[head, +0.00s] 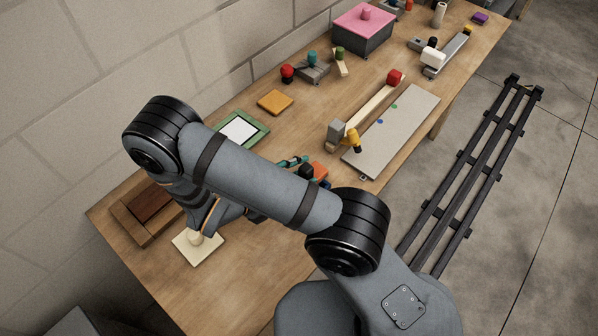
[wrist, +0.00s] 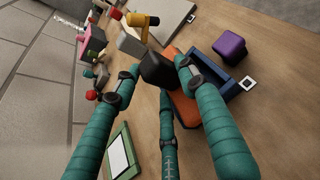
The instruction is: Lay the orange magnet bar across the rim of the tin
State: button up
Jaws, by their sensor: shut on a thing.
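My gripper (wrist: 157,76) has teal fingers closed around a black block (wrist: 160,70). The block seems to be the grip of the orange magnet bar (wrist: 184,104), which shows just beyond it. In the head view the orange bar (head: 318,170) shows past my arm, with teal fingertips (head: 297,163) beside it. A dark blue open box, apparently the tin (wrist: 238,87), is right next to the bar in the wrist view. The bar overlaps its near side in the picture; I cannot tell whether they touch. My arm and fingers hide part of both.
A purple block (wrist: 230,46) stands beyond the blue box. A grey board (head: 392,130) and a wooden arm with a red end (head: 395,77) lie further along the bench. A green-framed pad (head: 240,130) and orange square (head: 275,102) lie near the wall side.

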jog(key=shift+f+b, duration=0.5)
jog(key=o, duration=1.3)
jog(key=shift+o, duration=0.2)
jog(key=v, duration=1.2)
